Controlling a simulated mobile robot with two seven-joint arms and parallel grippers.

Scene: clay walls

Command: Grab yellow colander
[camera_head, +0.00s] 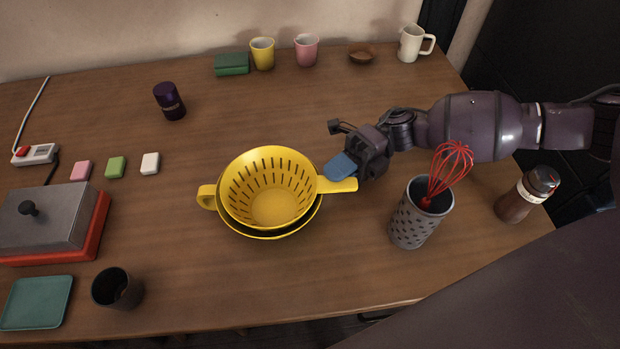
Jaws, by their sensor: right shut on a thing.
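The yellow colander (275,204) sits in the middle of the table, in or on a dark bowl with a yellow rim (268,235). It has a loop handle on its left and a flat handle on its right. My right gripper (343,170) is at the flat right handle, shut on it, with a blue finger pad showing beside the handle. The other finger is mostly hidden. My left gripper is not in view.
A grey holder (420,213) with a red whisk (447,170) stands close below my right arm. A brown bottle (527,195) stands farther right. A black cup (117,289) is at the front left. Bare table (260,110) lies behind the colander.

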